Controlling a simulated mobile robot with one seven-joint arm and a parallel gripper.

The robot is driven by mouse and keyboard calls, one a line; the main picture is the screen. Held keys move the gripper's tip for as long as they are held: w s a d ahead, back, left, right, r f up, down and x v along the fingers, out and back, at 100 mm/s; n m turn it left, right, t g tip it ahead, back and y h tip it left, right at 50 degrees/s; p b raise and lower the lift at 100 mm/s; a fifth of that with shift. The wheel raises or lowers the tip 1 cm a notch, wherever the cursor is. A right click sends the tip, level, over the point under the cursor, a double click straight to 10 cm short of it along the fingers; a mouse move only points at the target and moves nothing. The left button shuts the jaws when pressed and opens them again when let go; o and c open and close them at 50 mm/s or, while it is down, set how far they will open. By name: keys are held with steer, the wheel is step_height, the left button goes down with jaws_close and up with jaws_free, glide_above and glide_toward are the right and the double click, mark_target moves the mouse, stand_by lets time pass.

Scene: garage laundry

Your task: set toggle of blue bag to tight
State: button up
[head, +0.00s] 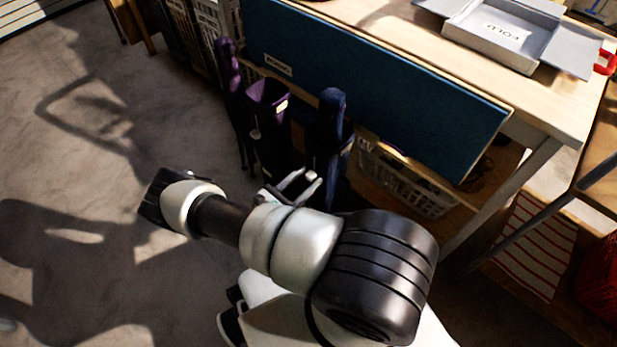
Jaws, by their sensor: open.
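The blue bag (331,125) stands upright, tall and narrow with a gathered top, in front of the blue panel. Its toggle is too small or hidden to make out. My gripper (307,175) is low in front of the blue bag, at its left side. Its pale fingers show apart and seem empty, and the rest is hidden behind my arm. I cannot tell whether the fingers touch the bag. A wide-topped dark purple bag (268,120) stands just left of it, and a slim purple bag (231,82) stands further left.
The blue panel (390,95) hangs along the front of the wooden table (400,30). A grey folding board (497,38) marked FOLD lies on top. A striped mat (530,240) lies at right. The concrete floor at left is clear.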

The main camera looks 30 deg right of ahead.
mark_target(315, 157)
jaws_close()
step_height(315, 157, up, 8)
steer(key=p, duration=0.4)
steer(key=shift+f, duration=0.2)
jaws_free()
steer(key=p+v, duration=0.1)
steer(key=v, duration=1.6)
steer(key=shift+a, duration=0.25)
steer(key=shift+r, duration=0.1)
